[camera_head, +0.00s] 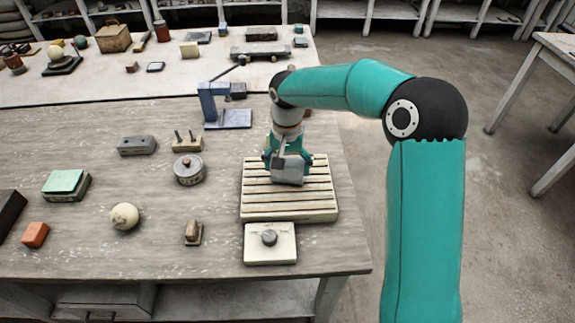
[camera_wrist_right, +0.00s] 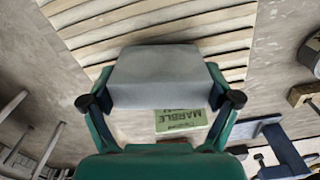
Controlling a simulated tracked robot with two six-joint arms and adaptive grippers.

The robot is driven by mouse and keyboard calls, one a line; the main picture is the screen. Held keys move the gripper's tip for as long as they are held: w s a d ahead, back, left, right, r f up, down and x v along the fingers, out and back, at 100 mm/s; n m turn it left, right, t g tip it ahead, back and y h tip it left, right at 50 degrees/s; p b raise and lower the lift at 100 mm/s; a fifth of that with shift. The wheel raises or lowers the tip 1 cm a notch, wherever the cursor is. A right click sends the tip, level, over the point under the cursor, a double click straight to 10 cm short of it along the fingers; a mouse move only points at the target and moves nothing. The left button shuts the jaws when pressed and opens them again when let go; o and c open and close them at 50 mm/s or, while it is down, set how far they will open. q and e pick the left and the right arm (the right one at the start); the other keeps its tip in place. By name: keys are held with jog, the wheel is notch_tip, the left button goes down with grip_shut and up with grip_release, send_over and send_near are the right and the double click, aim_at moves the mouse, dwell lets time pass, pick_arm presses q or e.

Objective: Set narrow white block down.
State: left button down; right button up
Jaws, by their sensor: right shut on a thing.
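The block is over the cream slatted rack (camera_head: 325,198). In the wrist view the block (camera_wrist_right: 155,68) sits between the two fingers of my right gripper (camera_wrist_right: 160,100), with its broad pale face showing. The slats (camera_wrist_right: 100,20) lie beyond its upper edge. I cannot tell whether the block's underside touches the slats. My left gripper is not in view.
A cream box with a dark knob (camera_head: 283,253) stands in front of the rack. A blue clamp stand (camera_head: 228,118) is behind it, and a round tin (camera_head: 188,172) is to its left.

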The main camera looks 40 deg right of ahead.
aim_at(287, 161)
jog(key=shift+f+b, duration=0.3)
jog(key=shift+f, duration=0.15)
jog(key=o, duration=1.4)
jog(key=shift+r+p, duration=1.5)
jog(key=shift+r, duration=0.55)
jog(key=shift+f, duration=0.1)
